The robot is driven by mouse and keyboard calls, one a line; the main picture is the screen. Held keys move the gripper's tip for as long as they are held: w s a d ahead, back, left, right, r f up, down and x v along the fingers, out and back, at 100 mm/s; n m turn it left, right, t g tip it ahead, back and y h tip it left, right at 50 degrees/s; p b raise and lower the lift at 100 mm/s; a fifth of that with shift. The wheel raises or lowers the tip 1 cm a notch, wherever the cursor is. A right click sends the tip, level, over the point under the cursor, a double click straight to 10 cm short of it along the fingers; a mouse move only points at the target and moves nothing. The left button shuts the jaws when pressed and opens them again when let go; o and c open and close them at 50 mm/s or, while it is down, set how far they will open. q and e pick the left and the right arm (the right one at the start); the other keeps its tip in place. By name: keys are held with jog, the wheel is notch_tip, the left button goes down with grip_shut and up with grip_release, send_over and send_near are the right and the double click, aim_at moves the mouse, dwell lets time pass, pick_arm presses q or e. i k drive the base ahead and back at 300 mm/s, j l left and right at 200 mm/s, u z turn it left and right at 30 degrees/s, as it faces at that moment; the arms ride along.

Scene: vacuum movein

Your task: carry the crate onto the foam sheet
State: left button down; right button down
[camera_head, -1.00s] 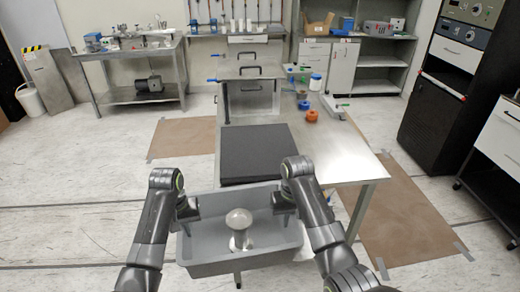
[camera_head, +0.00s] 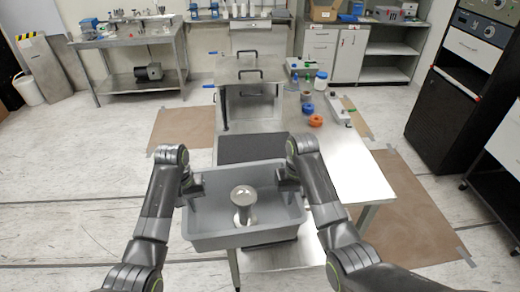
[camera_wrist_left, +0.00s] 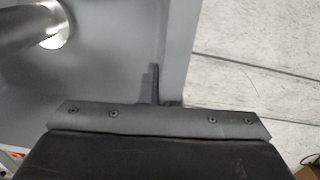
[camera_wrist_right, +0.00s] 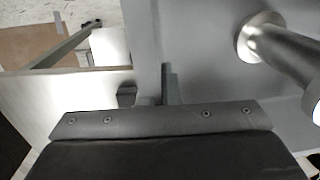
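The grey crate (camera_head: 215,241) hangs level between my two grippers, over the near part of the steel table. A shiny metal flanged piece (camera_head: 244,197) stands inside it; it also shows in the left wrist view (camera_wrist_left: 28,28) and the right wrist view (camera_wrist_right: 285,50). My left gripper (camera_head: 194,189) is shut on the crate's left wall and my right gripper (camera_head: 287,184) on its right wall. The dark foam sheet (camera_head: 253,147) lies on the table; its far strip shows beyond the crate, and the crate hides most of the rest. Whether crate and foam touch cannot be told.
The steel table (camera_head: 345,172) is bare to the right. Orange (camera_head: 315,121) and blue (camera_head: 308,109) rings, bottles and a small bracket stand further back. A lidded chamber with handles (camera_head: 250,80) is at the far end. A black cabinet (camera_head: 455,100) stands at right.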

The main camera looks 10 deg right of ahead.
aim_at(258, 161)
jog(key=i+l, duration=0.2)
jog(key=i, duration=0.3)
jog(key=i+l, duration=0.15)
jog(key=i, duration=0.35)
